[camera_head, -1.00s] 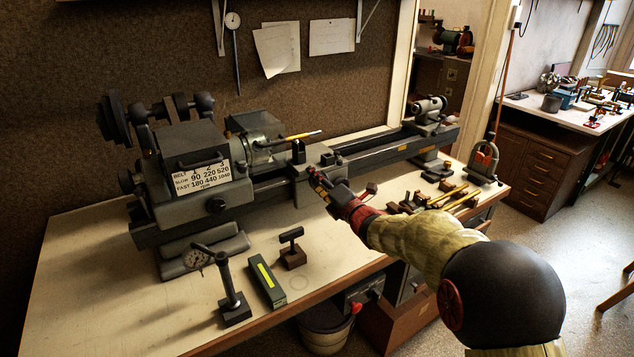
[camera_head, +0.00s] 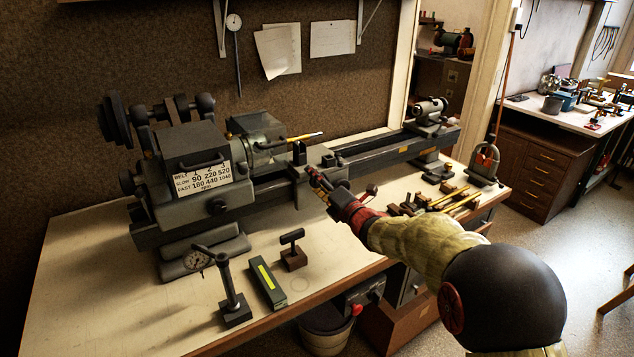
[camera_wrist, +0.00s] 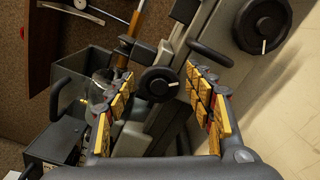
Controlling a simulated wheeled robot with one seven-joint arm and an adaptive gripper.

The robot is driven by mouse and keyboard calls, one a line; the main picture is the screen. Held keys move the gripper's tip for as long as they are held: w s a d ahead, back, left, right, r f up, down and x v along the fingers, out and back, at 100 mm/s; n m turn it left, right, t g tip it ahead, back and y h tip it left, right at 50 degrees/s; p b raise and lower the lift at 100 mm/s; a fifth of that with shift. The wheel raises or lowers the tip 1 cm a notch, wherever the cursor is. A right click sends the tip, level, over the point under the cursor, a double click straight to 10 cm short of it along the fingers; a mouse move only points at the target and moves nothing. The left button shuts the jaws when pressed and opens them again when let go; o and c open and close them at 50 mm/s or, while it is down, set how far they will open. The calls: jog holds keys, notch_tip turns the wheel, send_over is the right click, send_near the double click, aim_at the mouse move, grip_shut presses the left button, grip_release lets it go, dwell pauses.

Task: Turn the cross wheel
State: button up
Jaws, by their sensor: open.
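My gripper (camera_head: 317,183) reaches to the front of the lathe carriage. In the wrist view, its two yellow-padded fingers (camera_wrist: 160,80) are apart. A small dark round wheel (camera_wrist: 158,84) with a light mark shows between the fingertips, nearer the left finger; it looks like the cross wheel. I cannot tell whether either finger touches it. A larger dark wheel (camera_wrist: 263,25) with a light mark sits up and right, outside the fingers. In the head view, my gripper hides most of the wheel area.
The lathe headstock (camera_head: 190,175) stands left and its bed runs back right. On the bench are a dial gauge stand (camera_head: 232,300), a green box (camera_head: 267,283) and a small T-handled block (camera_head: 292,253). Brass pieces (camera_head: 455,198) lie right of my arm. The front left of the bench is clear.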

jog(key=v, duration=1.2)
dwell(0.3)
